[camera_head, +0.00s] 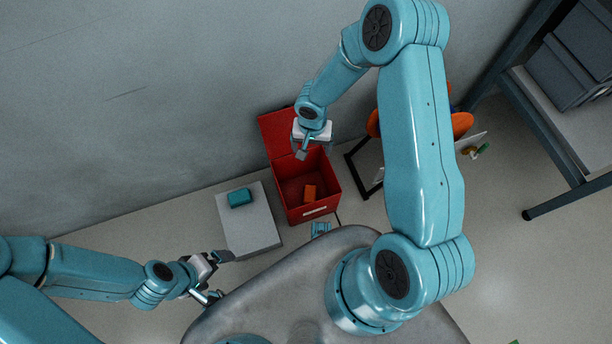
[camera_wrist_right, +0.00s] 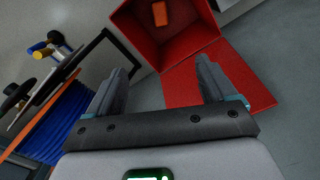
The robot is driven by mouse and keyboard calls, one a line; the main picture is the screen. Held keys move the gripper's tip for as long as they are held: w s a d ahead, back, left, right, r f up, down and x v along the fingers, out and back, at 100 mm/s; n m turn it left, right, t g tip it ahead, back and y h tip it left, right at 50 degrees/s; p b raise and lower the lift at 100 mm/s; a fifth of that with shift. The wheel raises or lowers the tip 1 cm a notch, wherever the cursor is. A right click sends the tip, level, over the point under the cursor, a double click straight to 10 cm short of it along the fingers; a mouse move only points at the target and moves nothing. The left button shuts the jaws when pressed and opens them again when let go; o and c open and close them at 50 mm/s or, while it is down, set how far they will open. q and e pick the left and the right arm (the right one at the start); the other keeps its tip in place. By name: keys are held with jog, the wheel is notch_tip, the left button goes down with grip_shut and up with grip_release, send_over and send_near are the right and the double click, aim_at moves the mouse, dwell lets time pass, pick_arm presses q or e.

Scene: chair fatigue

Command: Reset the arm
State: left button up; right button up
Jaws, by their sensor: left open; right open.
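My right gripper (camera_head: 312,146) is above the back part of the open red box (camera_head: 327,178) in the head view. It is open and empty; in the right wrist view its two fingers (camera_wrist_right: 160,85) are spread apart with nothing between them. My left gripper (camera_head: 217,278) is at the lower left in the head view, near the front left edge of a grey block (camera_head: 249,238). It is open, and I see nothing held in it.
An orange object (camera_head: 310,193) lies inside the red box. A teal object (camera_head: 240,197) rests on the grey block. A spool of blue cable (camera_wrist_right: 62,115) shows in the right wrist view. A dark-framed shelf (camera_head: 545,130) stands at the right. A wall is behind the box.

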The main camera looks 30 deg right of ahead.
notch_tip(320, 180, up, 2)
dwell(0.5)
jog(key=s+a+f+n+y, duration=0.3)
jog(key=s+a+y, duration=0.1)
jog(key=s+a, duration=1.15)
notch_tip(320, 180, up, 22)
jog(key=w+n+p, duration=0.1)
jog(key=n+p, duration=0.2)
jog(key=p, duration=1.9)
jog(key=shift+d, duration=0.45)
